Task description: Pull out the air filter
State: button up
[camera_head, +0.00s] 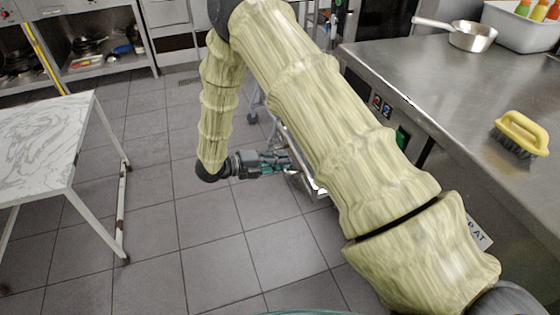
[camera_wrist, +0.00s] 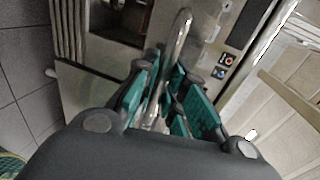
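In the head view my gripper (camera_head: 284,162) is low beside the front of the steel counter, its fingertips close to a pale metal edge (camera_head: 312,187) partly hidden by my arm. In the wrist view a shiny metal bar, like a handle (camera_wrist: 180,30), runs between the green finger pads of my gripper (camera_wrist: 168,95). The pads are close on both sides of it; whether they grip it cannot be told. A pale metal panel (camera_wrist: 85,92) and vertical slats (camera_wrist: 67,30) lie beyond the fingers. I cannot tell which part is the air filter; my arm hides much of that area.
The steel counter (camera_head: 400,60) fills the right, with a yellow brush (camera_head: 521,132), a pan (camera_head: 470,37) and a white bin (camera_head: 522,25) on it. Its front has a control panel (camera_head: 380,104). A marble-topped table (camera_head: 40,140) stands at left. The tiled floor (camera_head: 160,225) between is clear.

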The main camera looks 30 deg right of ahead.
jog(key=o, duration=0.3)
jog(key=v, duration=1.2)
jog(key=shift+f, duration=0.1)
dwell(0.3)
